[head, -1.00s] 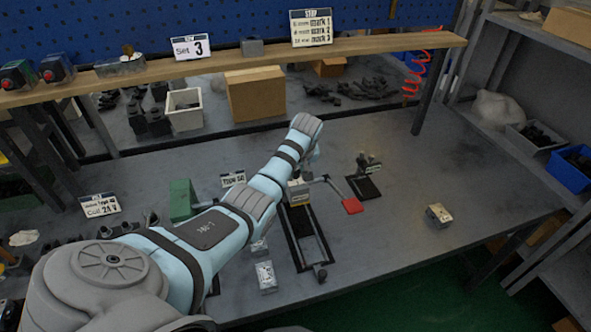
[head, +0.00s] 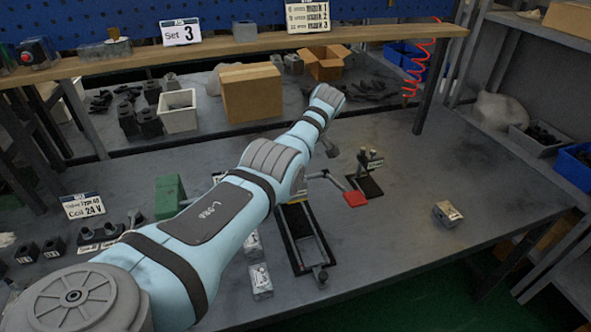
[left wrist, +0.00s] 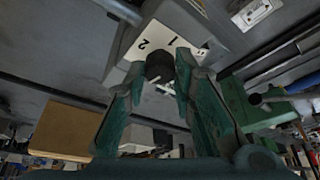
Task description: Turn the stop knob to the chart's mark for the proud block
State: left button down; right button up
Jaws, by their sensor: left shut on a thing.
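In the left wrist view my left gripper (left wrist: 160,80) has its teal fingers shut on the dark stop knob (left wrist: 158,66). A pale dial plate (left wrist: 165,38) beside the knob shows the marks 1 and 2. In the head view my left arm reaches across the bench and hides the knob and fingertips. The chart (head: 310,16) on the shelf lists mark 1, mark 2 and mark 3 against sizes, its top cut off by the frame. Grey blocks lie by the black rail fixture (head: 297,262), one (head: 261,282) left of it. I cannot tell which block is proud. My right gripper is out of view.
A card (head: 181,32) on the shelf reads "Set 3". A lever with a red pad (head: 354,199) and a small black stand (head: 366,187) are right of the fixture. A metal block (head: 446,213) sits alone at right. The bench's right side is mostly clear.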

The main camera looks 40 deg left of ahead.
pick_arm(q)
jog(key=shift+a, duration=0.1)
dwell(0.3)
jog(key=c, duration=1.5)
grip_release()
jog(key=shift+a, duration=0.1)
jog(key=shift+o, duration=0.8)
jog(key=shift+a+f, duration=0.1)
jog(key=shift+f, duration=0.05)
jog(key=v, duration=1.2)
jog(key=shift+w+a, duration=0.1)
